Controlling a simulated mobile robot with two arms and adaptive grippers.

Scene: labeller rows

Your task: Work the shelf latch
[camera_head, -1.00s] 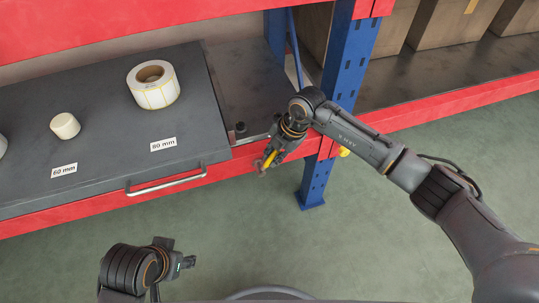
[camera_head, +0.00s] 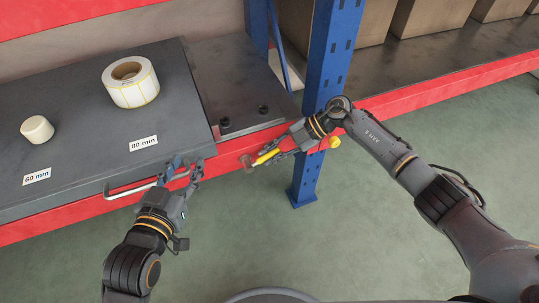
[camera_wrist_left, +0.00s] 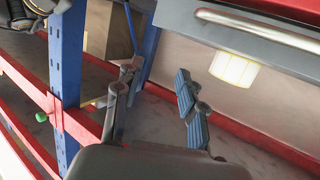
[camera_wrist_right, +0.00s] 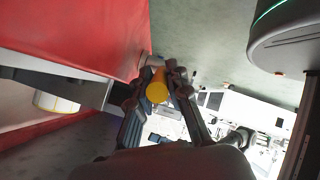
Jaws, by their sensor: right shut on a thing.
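The latch (camera_head: 248,161) sits on the red shelf beam in the head view, with a yellow grip (camera_head: 266,157) pointing up and right. My right gripper (camera_head: 271,156) is shut on this yellow grip, which shows as a yellow round end (camera_wrist_right: 157,86) between the fingers in the right wrist view. My left gripper (camera_head: 184,172) is open at the right end of the metal tray handle (camera_head: 128,191). Its spread fingers (camera_wrist_left: 158,85) show empty in the left wrist view. Whether it touches the handle I cannot tell.
The grey tray (camera_head: 90,110) carries a label roll (camera_head: 130,82), a small white roll (camera_head: 37,129) and size labels. A dark plate (camera_head: 235,80) with two bolts lies beside it. A blue upright (camera_head: 330,60) stands right of the latch. Boxes (camera_head: 430,15) fill the right shelf.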

